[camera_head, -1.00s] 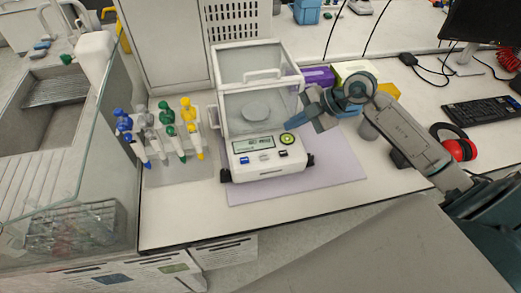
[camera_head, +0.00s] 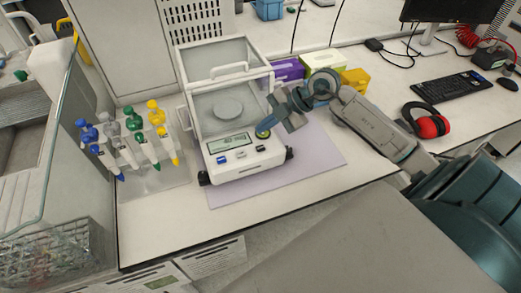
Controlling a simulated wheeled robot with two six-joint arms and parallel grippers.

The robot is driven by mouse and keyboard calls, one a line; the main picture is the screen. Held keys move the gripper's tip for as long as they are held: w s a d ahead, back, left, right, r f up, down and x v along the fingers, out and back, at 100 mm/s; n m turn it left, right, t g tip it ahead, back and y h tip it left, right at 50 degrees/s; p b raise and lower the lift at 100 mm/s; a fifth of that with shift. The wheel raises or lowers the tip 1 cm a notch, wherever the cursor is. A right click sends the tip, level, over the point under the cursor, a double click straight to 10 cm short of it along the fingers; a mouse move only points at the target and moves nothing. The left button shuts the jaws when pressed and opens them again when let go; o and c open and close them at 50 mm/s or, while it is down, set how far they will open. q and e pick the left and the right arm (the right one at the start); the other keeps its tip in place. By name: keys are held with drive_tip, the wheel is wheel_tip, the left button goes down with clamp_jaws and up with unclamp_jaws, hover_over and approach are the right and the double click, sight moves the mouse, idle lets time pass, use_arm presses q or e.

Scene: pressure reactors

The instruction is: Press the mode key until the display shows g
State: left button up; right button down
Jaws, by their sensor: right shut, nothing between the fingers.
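A white balance (camera_head: 246,165) with a clear draft shield (camera_head: 225,72) and a round pan (camera_head: 228,107) stands on a lilac mat (camera_head: 310,165). Its front panel has a display (camera_head: 228,143), whose characters are too small to read. Below the display are a blue key (camera_head: 222,160), a pale key (camera_head: 240,155) and a dark key (camera_head: 260,148). A round green-ringed button (camera_head: 263,134) is at the panel's right. I cannot read which key is mode. My right gripper (camera_head: 266,125) is shut and empty, its tip just above the round button; contact cannot be told. My left gripper is out of view.
A rack of pipettes (camera_head: 135,140) with coloured tops stands left of the balance. Purple (camera_head: 287,69), green and yellow (camera_head: 355,78) boxes are behind my right arm. Red ear muffs (camera_head: 427,122) and a keyboard (camera_head: 447,88) lie to the right.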

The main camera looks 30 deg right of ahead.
drive_tip(key=b, duration=0.2)
hover_over(264, 147)
wheel_tip(264, 147, down, 4)
drive_tip(key=shift+f, duration=0.15)
drive_tip(key=shift+f+b, duration=0.35)
drive_tip(key=shift+f, duration=0.05)
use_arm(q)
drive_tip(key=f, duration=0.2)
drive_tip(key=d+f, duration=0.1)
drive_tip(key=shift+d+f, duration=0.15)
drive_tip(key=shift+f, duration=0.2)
use_arm(e)
drive_tip(key=shift+s, duration=0.1)
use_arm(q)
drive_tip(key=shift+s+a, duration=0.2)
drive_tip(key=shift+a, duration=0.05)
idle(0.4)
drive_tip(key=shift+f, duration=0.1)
use_arm(e)
drive_tip(key=shift+f, duration=0.4)
